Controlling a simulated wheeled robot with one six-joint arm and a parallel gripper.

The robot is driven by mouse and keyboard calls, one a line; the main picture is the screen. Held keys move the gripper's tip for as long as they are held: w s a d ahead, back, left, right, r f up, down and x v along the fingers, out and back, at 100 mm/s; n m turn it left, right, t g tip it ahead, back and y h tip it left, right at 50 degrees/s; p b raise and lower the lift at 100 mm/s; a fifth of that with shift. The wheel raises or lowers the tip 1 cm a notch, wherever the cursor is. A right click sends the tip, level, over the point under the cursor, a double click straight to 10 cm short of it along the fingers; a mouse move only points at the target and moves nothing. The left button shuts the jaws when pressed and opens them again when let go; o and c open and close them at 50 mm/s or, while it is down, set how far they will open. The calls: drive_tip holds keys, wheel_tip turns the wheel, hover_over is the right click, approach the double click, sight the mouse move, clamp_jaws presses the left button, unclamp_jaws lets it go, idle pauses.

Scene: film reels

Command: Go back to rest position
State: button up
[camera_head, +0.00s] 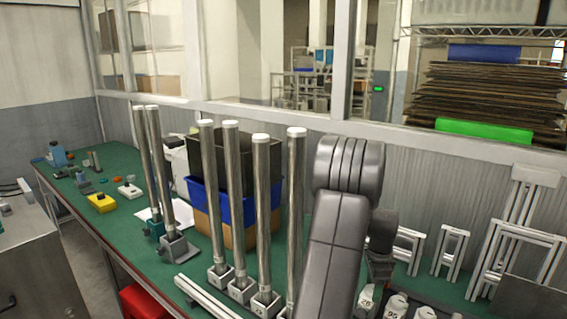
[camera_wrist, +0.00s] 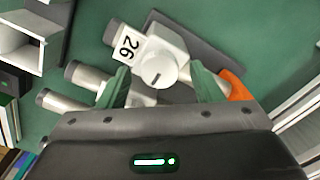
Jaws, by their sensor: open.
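My gripper (camera_wrist: 161,84) is open in the wrist view, its two green fingers spread apart. A white round-capped piece labelled 26 (camera_wrist: 150,48) lies just beyond and between the fingertips; I cannot tell whether they touch it. It appears to rest on a dark grey plate (camera_wrist: 207,45). In the head view my arm reaches over the bench at lower right. The fingers are hidden there, and white numbered pieces (camera_head: 396,304) show below the wrist.
Tall metal posts (camera_head: 232,190) stand on the green bench (camera_head: 110,205) left of my arm. A blue bin (camera_head: 208,198) is behind them. Aluminium frames (camera_head: 452,248) stand to the right. A window wall runs behind. An orange piece (camera_wrist: 236,86) is near the right finger.

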drive_tip(key=n, duration=0.6)
idle(0.4)
drive_tip(key=shift+p, duration=0.3)
